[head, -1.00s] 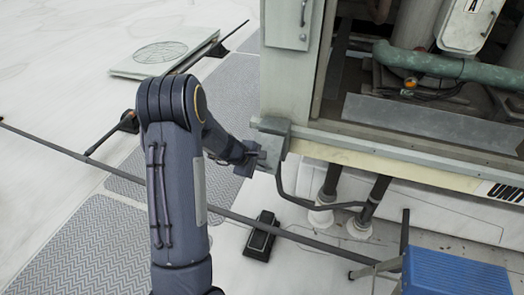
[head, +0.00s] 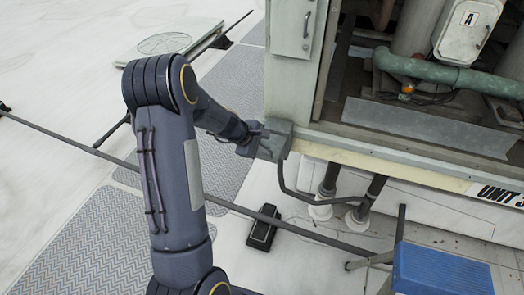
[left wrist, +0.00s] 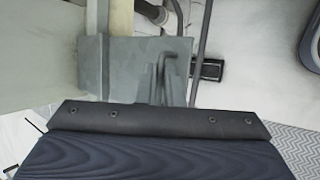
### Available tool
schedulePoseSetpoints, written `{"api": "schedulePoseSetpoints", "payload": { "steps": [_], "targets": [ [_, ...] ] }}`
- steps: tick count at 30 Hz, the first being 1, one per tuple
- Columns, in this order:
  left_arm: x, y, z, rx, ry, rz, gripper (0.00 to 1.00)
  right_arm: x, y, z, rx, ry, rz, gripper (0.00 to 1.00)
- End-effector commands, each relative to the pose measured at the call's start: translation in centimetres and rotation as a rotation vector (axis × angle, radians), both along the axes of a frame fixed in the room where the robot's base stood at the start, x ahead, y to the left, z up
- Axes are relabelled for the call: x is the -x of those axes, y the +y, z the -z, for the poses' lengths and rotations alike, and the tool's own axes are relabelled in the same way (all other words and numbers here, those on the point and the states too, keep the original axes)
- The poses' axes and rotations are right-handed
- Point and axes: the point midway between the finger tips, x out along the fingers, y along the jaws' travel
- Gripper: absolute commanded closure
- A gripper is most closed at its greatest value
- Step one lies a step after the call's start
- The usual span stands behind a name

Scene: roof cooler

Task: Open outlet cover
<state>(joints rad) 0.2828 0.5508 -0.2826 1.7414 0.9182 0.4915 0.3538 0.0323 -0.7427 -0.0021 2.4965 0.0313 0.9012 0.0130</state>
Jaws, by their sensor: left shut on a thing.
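The outlet cover belongs to a small grey box (head: 276,140) on the lower corner post of the cooler unit. A dark cable leaves the box's lower side. My left gripper (head: 254,136) is at the left side of this box, shut on the cover's edge as far as I can see. The jaws are small and partly hidden in the head view. In the left wrist view the grey cover (left wrist: 122,70) lies just ahead of my dark wrist. I cannot tell how far the cover is tilted. My right gripper is not in view.
A dark rail (head: 230,208) crosses low in front of the unit. Two dark pipes with white collars (head: 357,222) stand below the box. A black block (head: 264,229) lies on the white roof. A blue step (head: 440,270) is at lower right. Grey walkway mats (head: 75,245) lie left.

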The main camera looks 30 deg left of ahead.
Motion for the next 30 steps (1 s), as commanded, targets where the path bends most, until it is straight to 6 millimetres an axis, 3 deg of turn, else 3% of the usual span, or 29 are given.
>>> {"api": "schedulePoseSetpoints", "payload": {
  "steps": [4, 20, 21, 25, 30],
  "targets": [
    [-0.89, 0.2, -0.91, -0.01, -0.017, -0.004, 1.0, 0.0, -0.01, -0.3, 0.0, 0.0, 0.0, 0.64],
    [-0.97, 0.18, -0.91, -0.009, -0.015, -0.003, 1.0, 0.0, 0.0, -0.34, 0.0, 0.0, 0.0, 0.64],
    [-0.96, 0.16, -0.91, -0.008, -0.014, -0.002, 0.89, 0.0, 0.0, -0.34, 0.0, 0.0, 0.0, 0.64],
    [-0.86, 0.17, -0.87, -0.008, -0.012, -0.002, 0.72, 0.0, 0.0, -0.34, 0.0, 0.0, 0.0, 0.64],
    [-0.73, 0.2, -0.82, -0.006, -0.009, -0.001, 0.71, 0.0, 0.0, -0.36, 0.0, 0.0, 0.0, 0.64]
  ]
}}
